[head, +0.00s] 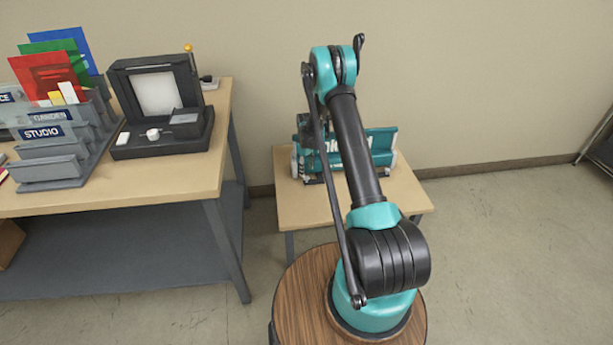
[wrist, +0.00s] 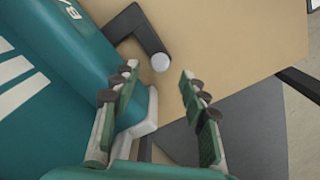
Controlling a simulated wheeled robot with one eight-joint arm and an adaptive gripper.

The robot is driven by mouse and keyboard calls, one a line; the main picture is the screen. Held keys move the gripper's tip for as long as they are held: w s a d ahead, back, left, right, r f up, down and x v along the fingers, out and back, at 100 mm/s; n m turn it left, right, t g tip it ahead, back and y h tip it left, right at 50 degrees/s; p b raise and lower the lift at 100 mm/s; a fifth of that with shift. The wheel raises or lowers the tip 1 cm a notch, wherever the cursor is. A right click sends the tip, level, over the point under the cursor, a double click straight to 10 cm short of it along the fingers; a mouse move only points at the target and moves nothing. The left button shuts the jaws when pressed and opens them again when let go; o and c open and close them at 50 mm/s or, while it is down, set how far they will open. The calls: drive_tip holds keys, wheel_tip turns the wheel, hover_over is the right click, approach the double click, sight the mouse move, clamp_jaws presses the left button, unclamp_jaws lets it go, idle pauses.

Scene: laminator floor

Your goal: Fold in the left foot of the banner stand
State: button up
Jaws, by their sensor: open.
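The banner stand (head: 378,146), a teal body with white lettering and pale end caps, lies on a small wooden table behind my arm in the head view. In the wrist view its teal body (wrist: 50,75) fills the left side, with a white end cap (wrist: 150,108) beside my fingers. A dark, bent foot (wrist: 138,30) with a round white tip (wrist: 160,62) sticks out from the body over the table top. My gripper (wrist: 158,80) is open and empty, and the white tip appears between and just beyond its fingertips. My arm hides part of the stand in the head view.
The small table (head: 408,195) has bare wood around the stand; its edge shows in the wrist view. At left, a workbench (head: 190,180) holds a dark laminator-like machine (head: 160,105) and a grey sorter (head: 50,160) with coloured folders. Open floor (head: 510,250) lies to the right.

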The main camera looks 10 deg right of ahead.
sight(307, 177)
drive_tip(key=shift+f, duration=2.1)
clamp_jaws()
